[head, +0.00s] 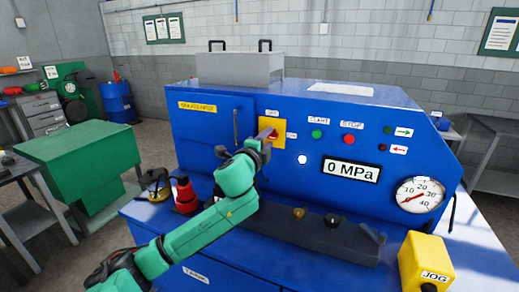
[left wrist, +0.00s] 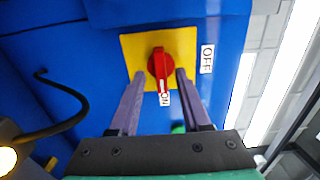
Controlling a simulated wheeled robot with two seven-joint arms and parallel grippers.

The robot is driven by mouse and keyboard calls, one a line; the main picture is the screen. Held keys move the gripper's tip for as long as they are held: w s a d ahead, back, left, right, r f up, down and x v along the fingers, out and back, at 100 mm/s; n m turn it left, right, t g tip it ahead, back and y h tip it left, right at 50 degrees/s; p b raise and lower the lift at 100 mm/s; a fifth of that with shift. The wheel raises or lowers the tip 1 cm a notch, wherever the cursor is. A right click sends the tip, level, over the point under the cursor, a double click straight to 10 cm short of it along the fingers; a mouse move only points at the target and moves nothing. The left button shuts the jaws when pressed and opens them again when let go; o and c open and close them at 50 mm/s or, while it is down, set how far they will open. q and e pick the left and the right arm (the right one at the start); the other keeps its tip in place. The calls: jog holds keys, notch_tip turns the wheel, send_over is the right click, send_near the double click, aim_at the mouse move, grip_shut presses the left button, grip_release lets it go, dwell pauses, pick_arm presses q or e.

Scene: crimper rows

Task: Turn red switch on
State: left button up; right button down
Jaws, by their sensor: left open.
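The red switch (head: 272,134) sits on a yellow plate on the front of the blue machine. In the left wrist view the red switch (left wrist: 160,66) is a rotary handle; its long end with a white mark points at the ON label (left wrist: 165,99). The OFF label (left wrist: 207,58) is off to the right side of the plate. My left gripper (left wrist: 160,74) is open, with one finger on each side of the handle, close to the plate. Whether the fingers touch the handle I cannot tell. In the head view my left gripper (head: 265,142) partly covers the switch. My right gripper is out of view.
On the panel right of the switch are a green button (head: 316,134), a red button (head: 349,139), a 0 MPa display (head: 351,171) and a round gauge (head: 419,195). A yellow JOG box (head: 426,262) stands at front right. A red bottle-like object (head: 185,194) is near my left arm.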

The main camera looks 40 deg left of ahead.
pick_arm(q)
jog(key=p+v, duration=0.4)
jog(key=v, duration=0.9)
jog(key=shift+s+d, duration=0.25)
jog(key=shift+s, duration=0.1)
